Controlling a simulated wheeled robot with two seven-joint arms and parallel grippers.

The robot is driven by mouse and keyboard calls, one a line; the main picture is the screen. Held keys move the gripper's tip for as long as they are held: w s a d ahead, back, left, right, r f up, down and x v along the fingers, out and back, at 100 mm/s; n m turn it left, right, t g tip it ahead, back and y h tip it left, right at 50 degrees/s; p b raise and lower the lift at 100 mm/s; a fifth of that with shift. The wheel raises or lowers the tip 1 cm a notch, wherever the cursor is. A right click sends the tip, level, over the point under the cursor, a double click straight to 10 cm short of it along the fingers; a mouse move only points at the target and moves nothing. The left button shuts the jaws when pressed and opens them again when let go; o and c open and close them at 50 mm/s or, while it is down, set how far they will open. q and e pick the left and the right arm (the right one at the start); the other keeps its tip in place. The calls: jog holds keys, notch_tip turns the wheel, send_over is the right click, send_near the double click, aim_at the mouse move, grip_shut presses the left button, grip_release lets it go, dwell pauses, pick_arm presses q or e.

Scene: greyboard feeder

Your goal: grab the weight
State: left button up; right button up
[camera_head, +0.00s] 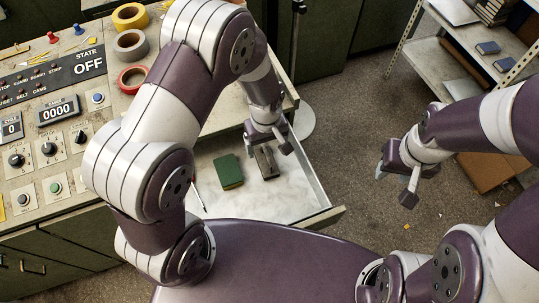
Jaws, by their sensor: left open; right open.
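An open drawer (318,194) with a pale lining holds a small dark grey-brown metal block (267,164), which looks like the weight. My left gripper (267,144) points down into the drawer over the far end of this block. It is open, with one finger on each side. The gripper partly hides the block, and I cannot tell whether the fingers touch it. My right gripper (396,186) is open and empty, above the floor to the right of the drawer.
A green block (228,171) and a thin red-tipped stick lie left in the drawer. The control panel (62,130) with tape rolls stands at left. A metal shelf (480,45) and cardboard (488,172) are at right. Floor between drawer and shelf is mostly clear.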

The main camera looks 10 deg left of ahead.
pick_arm(q)
send_over(266, 162)
jog(key=d, duration=0.1)
notch_tip(266, 162, down, 5)
jog(key=shift+w, duration=0.15)
jog(key=f, duration=0.2)
jog(key=a+f+p, duration=0.1)
jog(key=f, duration=0.1)
jog(key=shift+s+f+p, duration=0.2)
jog(key=shift+f+p, duration=0.1)
jog(key=shift+f, duration=0.1)
jog(key=shift+w+f, duration=0.2)
jog(key=shift+f, duration=0.05)
grip_shut()
jog(key=shift+r, duration=0.1)
pick_arm(e)
jog(key=shift+w+d+r, duration=0.3)
jog(key=shift+w+r, duration=0.15)
jog(key=shift+r, duration=0.25)
